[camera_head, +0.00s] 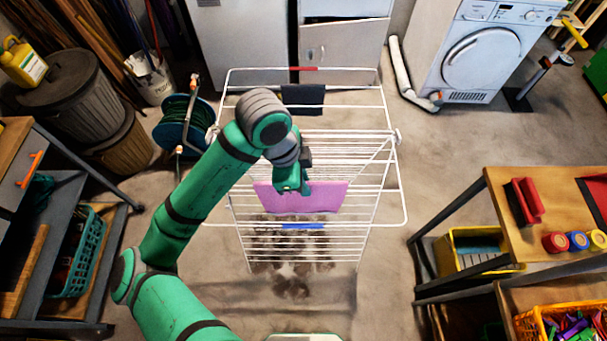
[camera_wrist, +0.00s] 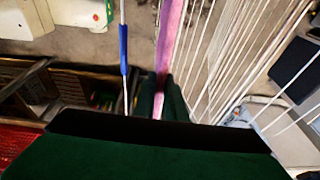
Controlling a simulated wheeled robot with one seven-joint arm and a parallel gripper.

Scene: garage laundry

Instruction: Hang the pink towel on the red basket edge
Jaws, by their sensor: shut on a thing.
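The pink towel (camera_head: 325,200) hangs over a rail of the white drying rack (camera_head: 377,240) in the head view. My gripper (camera_head: 291,190) is at the towel's upper left part. In the wrist view the towel (camera_wrist: 171,35) is a narrow pink strip running between the two dark green fingers of my gripper (camera_wrist: 160,98), which are shut on it. A red mesh-like surface (camera_wrist: 14,142) shows at the lower left of the wrist view; I cannot tell whether it is the red basket. No red basket shows clearly in the head view.
A dark cloth (camera_head: 302,97) and a blue piece (camera_head: 303,226) are on the rack. A wooden-topped table (camera_head: 520,212) stands right, with a red brush (camera_head: 524,202) and a yellow bin (camera_head: 455,255) below. A teal basket (camera_head: 80,250) sits on the left shelf. Floor between rack and table is clear.

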